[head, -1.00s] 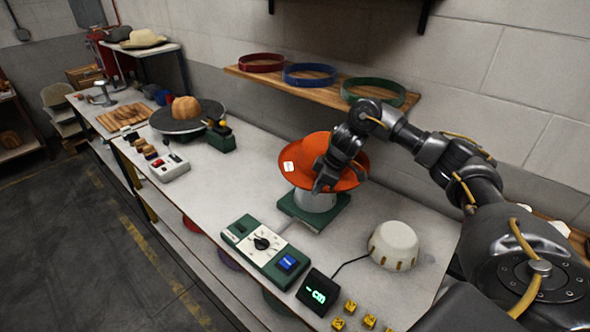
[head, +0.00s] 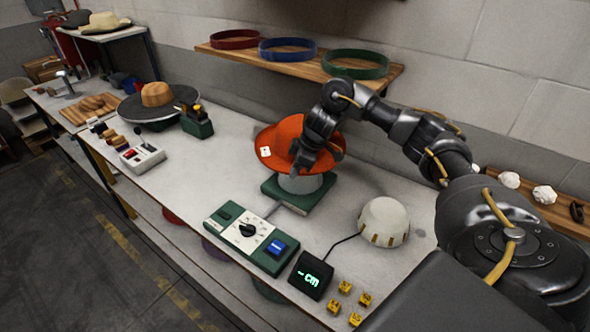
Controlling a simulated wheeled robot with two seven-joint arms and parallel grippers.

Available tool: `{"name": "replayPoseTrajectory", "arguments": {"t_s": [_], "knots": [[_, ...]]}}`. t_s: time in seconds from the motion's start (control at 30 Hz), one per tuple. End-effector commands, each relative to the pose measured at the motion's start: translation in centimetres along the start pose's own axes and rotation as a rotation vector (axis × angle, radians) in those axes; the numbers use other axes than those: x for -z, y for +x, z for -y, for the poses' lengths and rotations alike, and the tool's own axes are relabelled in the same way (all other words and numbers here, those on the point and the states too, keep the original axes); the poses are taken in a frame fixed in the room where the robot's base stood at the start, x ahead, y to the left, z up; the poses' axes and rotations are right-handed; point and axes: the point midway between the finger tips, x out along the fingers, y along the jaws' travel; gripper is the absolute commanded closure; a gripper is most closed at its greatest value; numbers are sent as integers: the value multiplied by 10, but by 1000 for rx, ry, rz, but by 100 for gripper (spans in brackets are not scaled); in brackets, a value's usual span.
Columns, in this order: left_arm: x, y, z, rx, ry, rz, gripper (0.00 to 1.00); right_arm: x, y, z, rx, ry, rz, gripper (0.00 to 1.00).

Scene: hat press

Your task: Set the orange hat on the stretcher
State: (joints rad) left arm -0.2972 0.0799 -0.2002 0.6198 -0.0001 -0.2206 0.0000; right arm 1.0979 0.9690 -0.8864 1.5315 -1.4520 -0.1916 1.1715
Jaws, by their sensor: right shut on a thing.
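The orange hat (head: 277,142) is tilted over a pale cylindrical block on a green base (head: 318,191), the stretcher by its look. A small white tag shows on the hat's left side. My right gripper (head: 303,168) is shut on the hat at its near right side, and its fingers and wrist cover part of the crown and brim. I cannot tell whether the hat rests on the block or hangs just above it. My left gripper is not in view.
A control box (head: 247,238) with a dial and blue button stands in front, beside a small display (head: 310,276) and several yellow pieces. A white dome (head: 384,222) stands to the right. A shelf with coloured bands (head: 355,65) hangs behind.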

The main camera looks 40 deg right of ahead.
Motion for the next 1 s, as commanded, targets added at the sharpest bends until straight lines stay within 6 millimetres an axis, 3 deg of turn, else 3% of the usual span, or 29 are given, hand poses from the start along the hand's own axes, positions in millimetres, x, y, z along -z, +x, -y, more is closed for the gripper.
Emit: {"name": "replayPoseTrajectory", "arguments": {"t_s": [0.03, 0.37, 0.7, 1.0], "knots": [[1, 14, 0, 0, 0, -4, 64, -5, 12, 0, -1, 0, -1, 100], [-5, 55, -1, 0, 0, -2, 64, -19, 46, 3, 0, 0, -1, 100], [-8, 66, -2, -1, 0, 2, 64, -33, 79, 5, 1, 1, 0, 100], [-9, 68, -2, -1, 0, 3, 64, -36, 87, 5, -1, 1, -1, 100]]}}
